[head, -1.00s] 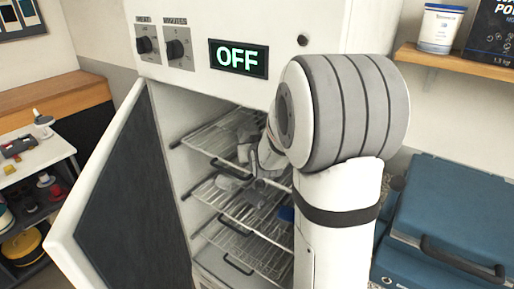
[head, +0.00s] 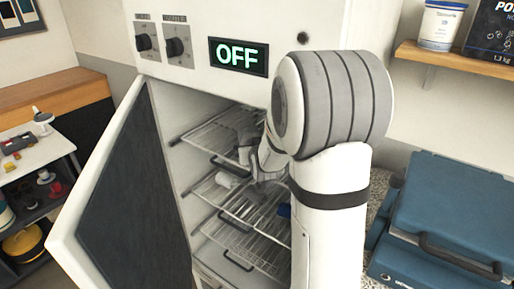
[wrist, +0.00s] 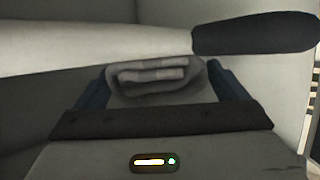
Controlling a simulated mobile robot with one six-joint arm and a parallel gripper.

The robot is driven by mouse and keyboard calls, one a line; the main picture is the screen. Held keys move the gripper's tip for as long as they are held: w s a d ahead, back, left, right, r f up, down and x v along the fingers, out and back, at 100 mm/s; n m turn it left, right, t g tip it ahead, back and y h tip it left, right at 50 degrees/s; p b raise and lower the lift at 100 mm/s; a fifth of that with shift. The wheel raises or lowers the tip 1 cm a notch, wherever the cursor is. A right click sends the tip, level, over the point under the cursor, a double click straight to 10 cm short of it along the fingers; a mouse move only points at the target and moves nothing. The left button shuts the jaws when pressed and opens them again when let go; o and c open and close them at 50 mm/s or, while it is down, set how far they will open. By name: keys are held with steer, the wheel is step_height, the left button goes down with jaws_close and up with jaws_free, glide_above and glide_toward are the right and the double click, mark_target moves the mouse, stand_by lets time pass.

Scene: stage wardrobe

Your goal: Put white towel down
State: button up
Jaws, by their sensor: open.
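The white towel (wrist: 155,77), a folded roll that looks grey in the shade, lies between the blue fingers of my gripper (wrist: 161,90) in the wrist view. The fingers stand open at its two sides; I cannot tell whether they touch it. In the head view the towel (head: 229,180) shows as a small pale shape at the middle wire rack (head: 222,194) inside the open white cabinet (head: 181,155). My gripper reaches in beside it and is partly hidden by the racks and my arm.
The cabinet door (head: 130,190) stands open on the left, and its display (head: 238,57) reads OFF. Another wire rack (head: 200,140) is above and one (head: 262,250) below. A blue case (head: 445,220) is at right.

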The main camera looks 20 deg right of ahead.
steer(key=shift+r, duration=0.1)
steer(key=shift+r+p, duration=0.2)
steer(key=shift+p, duration=0.2)
steer(key=shift+s+b, duration=0.35)
steer(key=b+v, duration=0.2)
steer(key=v, duration=0.9)
steer(key=s+a+f+n+g+y, duration=0.1)
steer(key=s+a+g, duration=0.3)
steer(key=s, duration=0.6)
steer(key=s+a+f+n+g+y, duration=0.1)
steer(key=s+a+g, duration=0.4)
steer(key=s, duration=0.6)
steer(key=shift+s+a+f+g+y, duration=0.25)
steer(key=shift+f+g+y, duration=0.15)
steer(key=shift+f+g, duration=0.25)
steer(key=shift+c, duration=0.5)
